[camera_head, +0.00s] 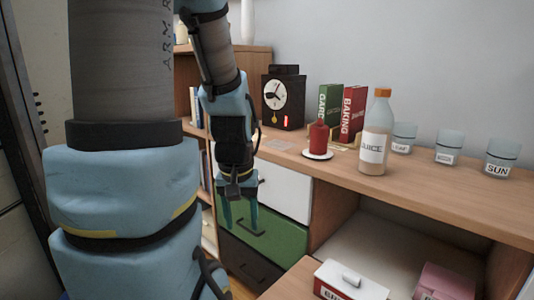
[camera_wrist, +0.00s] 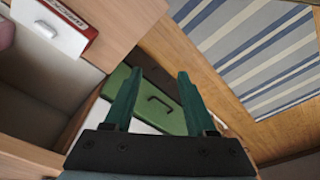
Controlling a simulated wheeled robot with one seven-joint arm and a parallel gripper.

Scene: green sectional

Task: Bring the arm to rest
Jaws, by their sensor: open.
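My gripper (camera_head: 240,212) hangs pointing down in front of the drawers, left of the middle in the head view. Its two green fingers are apart with nothing between them. In the wrist view the open fingers (camera_wrist: 157,98) frame part of the green drawer front (camera_wrist: 140,95) and its dark handle. My arm (camera_head: 228,100) comes down from the top of the head view, bent at its joints, and a large part of it fills the left side.
The wooden counter (camera_head: 450,200) holds a juice bottle (camera_head: 376,135), a red candle (camera_head: 318,138), a clock (camera_head: 284,100), books (camera_head: 352,112) and several glass jars. A white box (camera_head: 348,280) stands lower right. A striped rug (camera_wrist: 260,50) lies on the floor.

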